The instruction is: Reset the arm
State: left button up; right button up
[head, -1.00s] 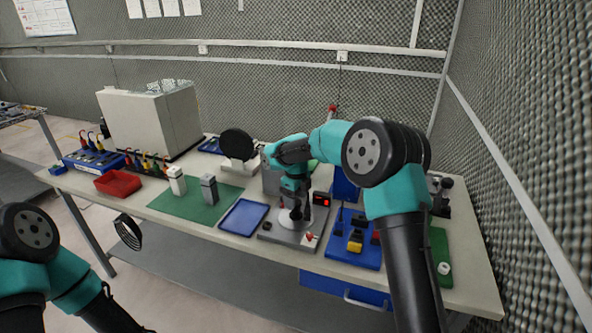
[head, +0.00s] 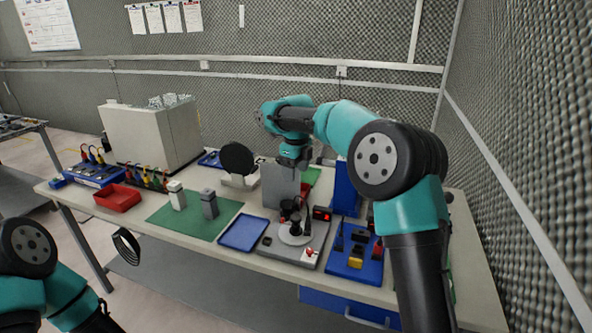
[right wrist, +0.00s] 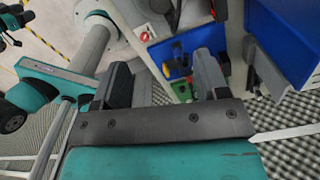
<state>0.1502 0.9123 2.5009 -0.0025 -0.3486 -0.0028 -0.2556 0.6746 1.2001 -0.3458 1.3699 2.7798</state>
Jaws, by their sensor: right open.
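My right arm reaches in from the right in the head view and bends down over the bench.
A blue fixture (head: 352,262) is right of the grey one, and a blue tray (head: 243,232) is left. A green mat (head: 160,215) holds two small blocks. A red bin (head: 118,198) and a large beige box (head: 150,135) are farther left. A mesh wall (head: 520,150) bounds the right.

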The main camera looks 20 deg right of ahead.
dwell(0.3)
jog(key=s+a+f+n+g+y, duration=0.1)
jog(key=s+a+f+n+g, duration=0.1)
jog(key=s+a+f+n, duration=0.6)
jog(key=s+a+f+n+g+y, duration=0.15)
jog(key=s+a+f, duration=0.25)
jog(key=a+f, duration=0.95)
jog(key=s+d+f+n, duration=0.3)
jog(key=s+f+n, duration=0.15)
jog(key=f, duration=0.35)
jog(key=s+d+f+n, duration=0.4)
jog(key=s+f, duration=0.2)
jog(key=f, duration=0.2)
jog(key=s+d+f+n+t, duration=0.2)
jog(key=s+d+f+n, duration=0.1)
jog(key=s+d, duration=0.3)
jog(key=s+d+f+n+t+y, duration=0.1)
jog(key=s+d+f+n+t, duration=0.1)
jog(key=s+d+f+n, duration=0.2)
jog(key=s+d+n, duration=0.1)
jog(key=s+d, duration=0.2)
jog(key=d, duration=0.3)
jog(key=shift+d+f, duration=0.2)
jog(key=shift+d, duration=0.1)
jog(key=shift+a, duration=0.1)
